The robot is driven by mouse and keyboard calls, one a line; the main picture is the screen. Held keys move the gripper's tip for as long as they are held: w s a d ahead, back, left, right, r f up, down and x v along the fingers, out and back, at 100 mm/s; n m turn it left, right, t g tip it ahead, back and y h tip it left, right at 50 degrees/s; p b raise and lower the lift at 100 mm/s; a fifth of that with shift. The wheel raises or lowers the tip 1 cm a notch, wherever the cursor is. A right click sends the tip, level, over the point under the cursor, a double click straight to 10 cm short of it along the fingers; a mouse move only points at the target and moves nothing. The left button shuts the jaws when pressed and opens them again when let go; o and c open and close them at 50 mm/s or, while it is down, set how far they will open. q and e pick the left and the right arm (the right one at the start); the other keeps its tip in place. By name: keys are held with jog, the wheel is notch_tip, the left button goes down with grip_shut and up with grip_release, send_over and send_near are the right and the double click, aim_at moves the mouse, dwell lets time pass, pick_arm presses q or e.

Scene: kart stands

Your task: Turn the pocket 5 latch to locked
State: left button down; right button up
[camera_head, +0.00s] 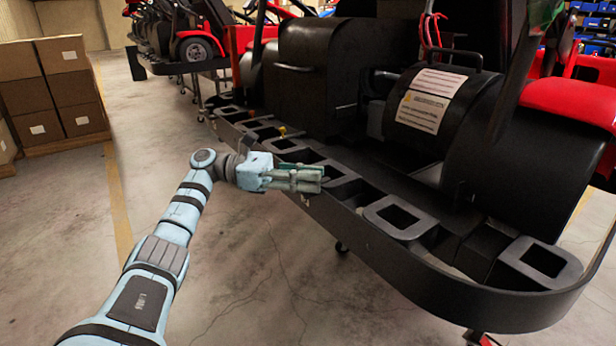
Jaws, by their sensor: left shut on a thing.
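My left gripper (308,180) reaches in from the left to the black kart's curved bumper rail (415,268). Its fingers are shut at the rail's outer edge, beside a row of framed pockets. What they hold is mostly hidden by the fingers; it appears to be a latch at the rail, and its turn position cannot be read. An open pocket (398,216) lies to the right of the fingers, and another pocket (541,262) sits at the far right end. No pocket numbers are legible. My right gripper is not in view.
A small yellow knob (282,130) stands on the rail behind my gripper. The black kart body (530,150) with labels rises behind the rail. Stacked cardboard boxes (62,90) stand at the left. Concrete floor (250,265) in front of the rail is clear.

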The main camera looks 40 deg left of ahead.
pick_arm(q)
jog(key=shift+f, duration=0.1)
jog(key=c, duration=1.2)
grip_release()
jog(key=shift+c, duration=0.2)
jog(key=v, duration=0.7)
jog(key=shift+s+a, duration=0.15)
jog(key=shift+a, duration=0.1)
